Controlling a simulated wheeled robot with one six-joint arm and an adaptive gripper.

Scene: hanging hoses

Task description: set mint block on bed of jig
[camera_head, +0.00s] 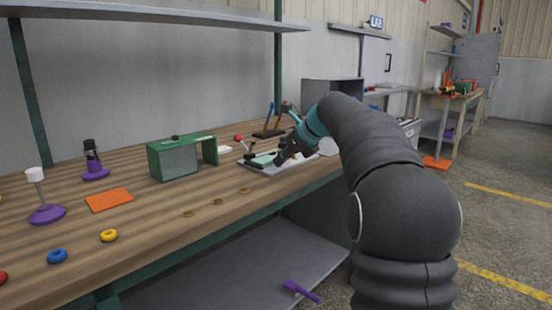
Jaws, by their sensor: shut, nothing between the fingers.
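The jig is a light grey plate (284,169) on the wooden bench, with a red-knobbed lever (239,139) at its left rear. A mint-coloured flat piece, which looks like the mint block (262,159), shows on or just above the jig, left of my gripper. My gripper (279,160) is shut and empty. It is tilted down over the jig, close beside the mint piece. Whether they touch is too small to tell. My gripper and arm hide the right part of the jig.
A green-framed box (174,160) stands left of the jig. An orange mat (109,200), purple-based stands (47,213) and coloured rings (109,235) lie farther left. Behind the jig is a dark tool stand (268,133). A shelf (150,14) overhangs the bench. The front-middle bench is mostly clear.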

